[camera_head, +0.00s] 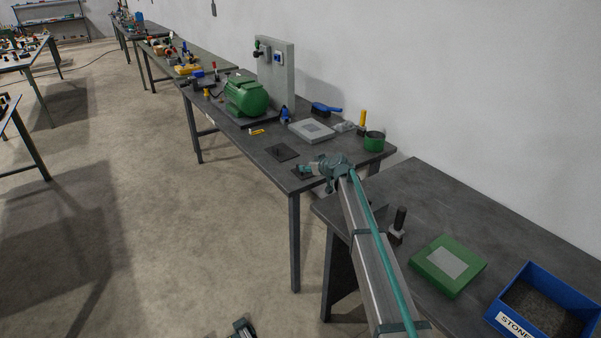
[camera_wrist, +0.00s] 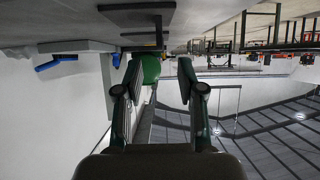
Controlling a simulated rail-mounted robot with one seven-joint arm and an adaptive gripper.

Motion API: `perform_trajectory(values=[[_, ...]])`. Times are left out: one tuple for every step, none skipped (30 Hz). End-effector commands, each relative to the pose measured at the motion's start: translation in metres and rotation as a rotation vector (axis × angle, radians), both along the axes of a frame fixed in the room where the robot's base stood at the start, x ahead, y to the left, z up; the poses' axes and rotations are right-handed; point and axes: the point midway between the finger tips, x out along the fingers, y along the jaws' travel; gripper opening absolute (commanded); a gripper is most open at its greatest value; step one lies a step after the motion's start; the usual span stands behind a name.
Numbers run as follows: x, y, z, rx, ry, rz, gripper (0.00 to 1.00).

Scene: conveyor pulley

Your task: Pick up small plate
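Two thin dark square plates lie flat on the near end of the dark workbench. One plate (camera_head: 282,152) is fully in view; the other, smaller-looking plate (camera_head: 299,175) lies nearer the bench's front corner, partly hidden by my gripper. My gripper (camera_head: 306,168) is at that corner, over or beside the smaller plate; I cannot tell its exact height. The wrist view is upside down, with the bench top along its upper edge. There, my gripper (camera_wrist: 158,78) has its fingers apart with nothing held between them. A dark flat plate (camera_wrist: 137,13) shows above the fingers.
A green motor (camera_head: 246,97) stands further back on the bench (camera_head: 230,125). A second bench at right holds a green box (camera_head: 428,275) and blue bin (camera_head: 512,322).

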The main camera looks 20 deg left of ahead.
Motion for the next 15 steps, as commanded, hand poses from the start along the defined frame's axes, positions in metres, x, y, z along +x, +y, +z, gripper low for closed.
perform_trajectory(values=[[0.006,0.007,-0.003,0.000,0.002,0.000,0.39],[0.008,0.010,-0.005,0.000,0.001,0.000,0.39],[0.010,0.014,-0.008,0.000,0.001,0.000,0.39],[0.012,0.016,-0.010,0.000,0.002,-0.001,0.39],[0.012,0.018,-0.011,0.000,0.002,0.000,0.39],[0.013,0.019,-0.012,0.000,0.002,0.000,0.39],[0.013,0.020,-0.013,0.001,0.002,0.000,0.39],[0.014,0.021,-0.014,0.001,0.002,0.000,0.39],[0.015,0.022,-0.014,0.001,0.002,0.000,0.39],[0.015,0.023,-0.015,0.001,0.002,0.000,0.39],[0.017,0.025,-0.016,0.001,0.002,0.000,0.39],[0.019,0.028,-0.018,0.001,0.003,0.001,0.39],[0.021,0.030,-0.020,0.001,0.003,0.001,0.39],[0.023,0.033,-0.023,0.001,0.004,0.000,0.39],[0.026,0.037,-0.026,0.001,0.004,0.000,0.39]])
